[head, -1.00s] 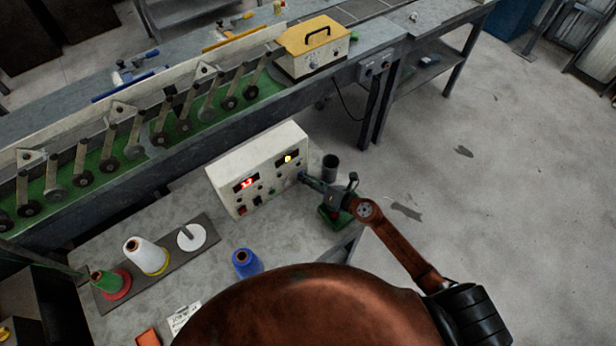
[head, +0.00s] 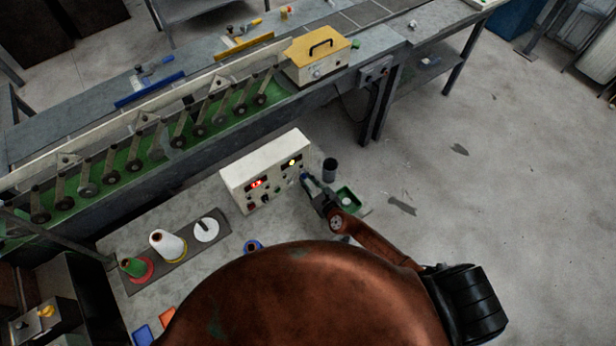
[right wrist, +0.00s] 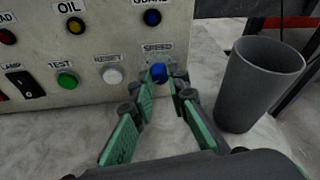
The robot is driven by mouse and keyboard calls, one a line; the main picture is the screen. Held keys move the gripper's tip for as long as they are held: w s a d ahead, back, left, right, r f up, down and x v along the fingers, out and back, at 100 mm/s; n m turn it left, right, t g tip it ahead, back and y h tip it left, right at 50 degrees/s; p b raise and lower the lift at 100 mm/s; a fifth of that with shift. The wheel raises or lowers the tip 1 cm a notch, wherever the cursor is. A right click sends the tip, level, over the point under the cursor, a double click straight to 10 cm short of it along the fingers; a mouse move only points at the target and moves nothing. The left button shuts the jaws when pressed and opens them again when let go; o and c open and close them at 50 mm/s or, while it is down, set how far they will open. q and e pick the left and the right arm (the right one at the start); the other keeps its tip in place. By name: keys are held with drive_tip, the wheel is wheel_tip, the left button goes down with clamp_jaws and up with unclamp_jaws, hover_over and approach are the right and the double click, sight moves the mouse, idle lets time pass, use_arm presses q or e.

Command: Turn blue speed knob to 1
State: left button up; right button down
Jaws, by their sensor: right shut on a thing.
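The white control box (head: 258,178) stands on the grey table, with a red display and a yellow one on its front. In the right wrist view the blue speed knob (right wrist: 159,72) sits under the SPEED label at the panel's lower right. My right gripper (head: 306,180) reaches the panel's right end. In the right wrist view its green-padded fingers (right wrist: 165,80) are shut on the blue knob, one on each side. The knob's pointer and scale cannot be read. My left gripper is not in view.
A dark grey cup (right wrist: 258,82) stands close to the right of my fingers. A green test button (right wrist: 67,80) and a white reset button (right wrist: 111,76) are left of the knob. A green tray (head: 347,197) lies beside my arm. Thread cones (head: 167,245) stand at the left.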

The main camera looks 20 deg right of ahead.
drive_tip(key=shift+n+h+p, duration=0.3)
drive_tip(key=shift+n, duration=0.3)
drive_tip(key=shift+s+a+f+n+t+h+p, duration=0.15)
drive_tip(key=shift+n+t+h+p, duration=0.25)
drive_tip(key=shift+n, duration=0.5)
drive_tip(key=c, duration=1.9)
unclamp_jaws()
drive_tip(key=v, duration=1.2)
drive_tip(key=shift+a+f, duration=0.1)
